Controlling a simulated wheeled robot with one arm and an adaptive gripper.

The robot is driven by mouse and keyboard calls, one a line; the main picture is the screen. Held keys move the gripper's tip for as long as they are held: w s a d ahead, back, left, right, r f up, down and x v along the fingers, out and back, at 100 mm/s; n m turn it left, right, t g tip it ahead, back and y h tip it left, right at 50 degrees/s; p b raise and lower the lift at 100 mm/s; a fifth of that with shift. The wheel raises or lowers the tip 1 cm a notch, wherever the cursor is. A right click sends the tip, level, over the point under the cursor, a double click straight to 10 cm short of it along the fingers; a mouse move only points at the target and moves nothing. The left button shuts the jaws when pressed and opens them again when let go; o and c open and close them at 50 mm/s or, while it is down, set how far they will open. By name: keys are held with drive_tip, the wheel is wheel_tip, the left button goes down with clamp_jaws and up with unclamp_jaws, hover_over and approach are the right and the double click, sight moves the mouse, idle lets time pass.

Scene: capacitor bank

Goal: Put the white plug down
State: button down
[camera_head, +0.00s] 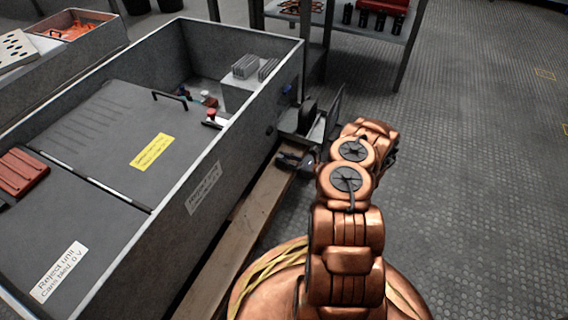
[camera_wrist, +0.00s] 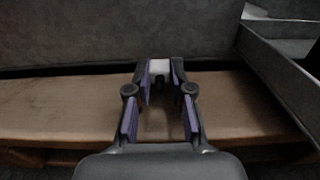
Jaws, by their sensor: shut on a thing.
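In the wrist view my gripper (camera_wrist: 161,82) is shut on the white plug (camera_wrist: 160,67), which shows as a small white block between the fingertips. The fingers have purple-blue inner pads. The gripper and plug are over a wooden plank (camera_wrist: 60,108), close to the grey wall of the metal box (camera_wrist: 80,38). I cannot tell whether the plug touches the wood. In the head view my gripper (camera_head: 292,160) is low beside the outer wall of the box, partly hidden by my copper-coloured arm. The plug cannot be made out there.
The plank (camera_head: 252,212) runs along the foot of the open grey box (camera_head: 222,165). A grey metal tray (camera_wrist: 283,70) stands close on the right; it also shows in the head view (camera_head: 325,122). Inside the box are a red-topped part (camera_head: 211,116) and a yellow label (camera_head: 152,151). The floor at right is clear.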

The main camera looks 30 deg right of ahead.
drive_tip(key=shift+f, duration=0.85)
drive_tip(key=c, duration=1)
unclamp_jaws()
drive_tip(key=shift+f, duration=0.1)
drive_tip(key=shift+c, duration=0.2)
drive_tip(key=shift+a+f, duration=0.1)
drive_tip(key=shift+s, duration=0.1)
drive_tip(key=shift+r, duration=0.45)
drive_tip(key=p+v, duration=0.4)
drive_tip(key=v, duration=0.8)
drive_tip(key=shift+r+p, duration=0.3)
